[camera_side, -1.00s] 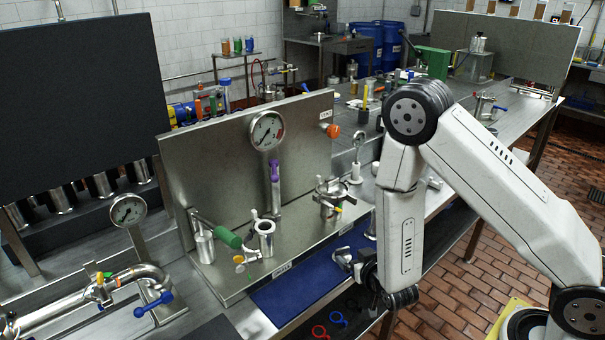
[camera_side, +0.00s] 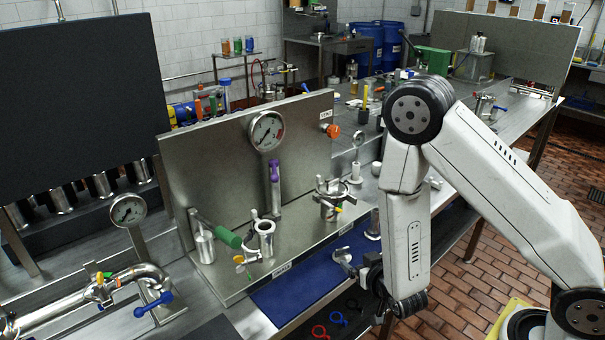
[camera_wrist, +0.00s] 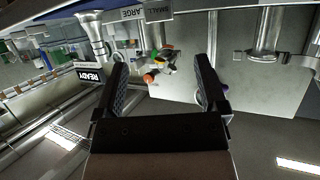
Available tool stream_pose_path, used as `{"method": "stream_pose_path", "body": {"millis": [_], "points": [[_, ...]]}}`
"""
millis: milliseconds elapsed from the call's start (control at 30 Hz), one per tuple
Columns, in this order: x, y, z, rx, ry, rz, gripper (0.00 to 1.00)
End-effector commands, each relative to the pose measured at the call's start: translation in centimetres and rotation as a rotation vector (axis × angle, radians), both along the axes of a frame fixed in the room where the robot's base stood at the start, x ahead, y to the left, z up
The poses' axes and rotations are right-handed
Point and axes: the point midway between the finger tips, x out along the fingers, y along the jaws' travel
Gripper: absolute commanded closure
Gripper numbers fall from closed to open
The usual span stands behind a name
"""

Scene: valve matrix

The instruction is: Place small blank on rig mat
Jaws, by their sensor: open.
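My gripper (camera_side: 372,278) is low at the front of the bench, mostly hidden behind my own wrist in the side view. In the wrist view my gripper (camera_wrist: 160,82) has its two dark fingers wide apart with nothing held between them. A blue mat (camera_side: 292,292) lies along the front of the steel rig plate; I cannot tell for sure that it is the rig mat. A small silver piece (camera_side: 343,256) shows just left of my gripper, over the mat. I cannot tell whether it is the small blank, or whether it touches a finger.
The steel rig (camera_side: 215,160) carries a gauge (camera_side: 266,130), a green-handled valve (camera_side: 228,237) and a clamp fitting (camera_side: 330,200). Red (camera_side: 319,331) and blue (camera_side: 338,319) rings lie at the front. A READY sign (camera_wrist: 91,76) shows in the wrist view.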

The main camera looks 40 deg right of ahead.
Motion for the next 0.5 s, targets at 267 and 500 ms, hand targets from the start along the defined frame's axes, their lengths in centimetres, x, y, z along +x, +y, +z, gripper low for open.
{"method": "stream_pose_path", "body": {"millis": [267,500], "points": [[0.7,0.5,0.4,0.066,0.078,0.021,0.08],[1.0,1.7,1.6,0.164,0.231,0.082,0.08]]}}
